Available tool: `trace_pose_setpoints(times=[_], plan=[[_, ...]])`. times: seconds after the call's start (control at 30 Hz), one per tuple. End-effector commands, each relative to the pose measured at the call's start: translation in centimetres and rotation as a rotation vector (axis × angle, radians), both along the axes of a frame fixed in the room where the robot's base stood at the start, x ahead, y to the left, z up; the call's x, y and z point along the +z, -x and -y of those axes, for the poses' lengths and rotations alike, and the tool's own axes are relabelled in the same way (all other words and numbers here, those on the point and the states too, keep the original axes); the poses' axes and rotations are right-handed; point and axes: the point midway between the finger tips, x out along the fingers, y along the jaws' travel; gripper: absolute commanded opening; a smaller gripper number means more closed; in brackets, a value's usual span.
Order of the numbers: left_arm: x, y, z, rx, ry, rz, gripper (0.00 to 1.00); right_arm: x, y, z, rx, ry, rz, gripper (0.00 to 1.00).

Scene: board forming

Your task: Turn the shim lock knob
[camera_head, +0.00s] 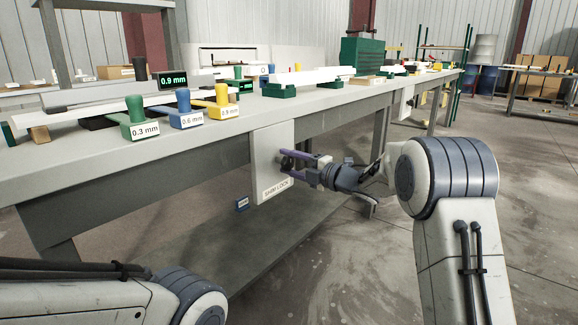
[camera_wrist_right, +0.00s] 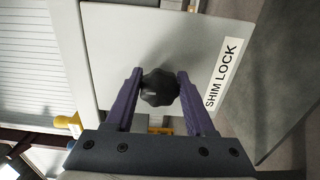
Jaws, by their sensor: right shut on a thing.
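The shim lock knob (camera_wrist_right: 159,87) is a dark, lobed knob on a pale plate (camera_wrist_right: 120,35) labelled SHIM LOCK. In the head view the plate (camera_head: 262,150) hangs at the workbench's front edge, and the knob (camera_head: 287,163) is partly hidden by the fingers. My right gripper (camera_wrist_right: 160,88) has its purple fingers on both sides of the knob and is shut on it. In the head view the right gripper (camera_head: 291,165) reaches the plate from the right. My left arm shows at the bottom left; its gripper is out of view.
The workbench (camera_head: 210,138) carries green 0.3 mm (camera_head: 138,120), blue 0.6 mm (camera_head: 184,110) and yellow 0.9 mm (camera_head: 221,103) handled blocks. A display (camera_head: 173,80) reads 0.9 mm. A lower shelf (camera_head: 230,240) lies under the bench. Open floor (camera_head: 350,260) lies in front.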

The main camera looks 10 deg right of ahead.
Motion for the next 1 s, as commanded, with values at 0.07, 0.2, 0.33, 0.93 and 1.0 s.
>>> trace_pose_setpoints(times=[0.07, 0.2, 0.33, 0.93, 1.0], plan=[[0.0, 0.0, 0.0, 0.000, 0.000, 0.000, 0.50, -0.1, 0.1, 0.0, 0.002, 0.006, 0.001, 0.00], [0.0, 0.0, 0.0, 0.000, 0.000, 0.000, 0.50, -0.1, 0.1, 0.0, 0.002, 0.006, 0.001, 0.00], [0.0, 0.0, 0.0, 0.000, 0.000, 0.000, 0.50, -0.2, 0.1, -0.1, 0.003, 0.006, 0.001, 0.58], [0.8, 0.0, 0.0, 0.000, 0.000, 0.000, 0.50, 0.2, 1.7, 1.8, -0.003, 0.003, 0.000, 0.84], [1.3, 0.0, 0.0, 0.000, 0.000, 0.000, 0.50, 0.2, 2.7, 2.8, -0.003, 0.002, -0.002, 0.84]])
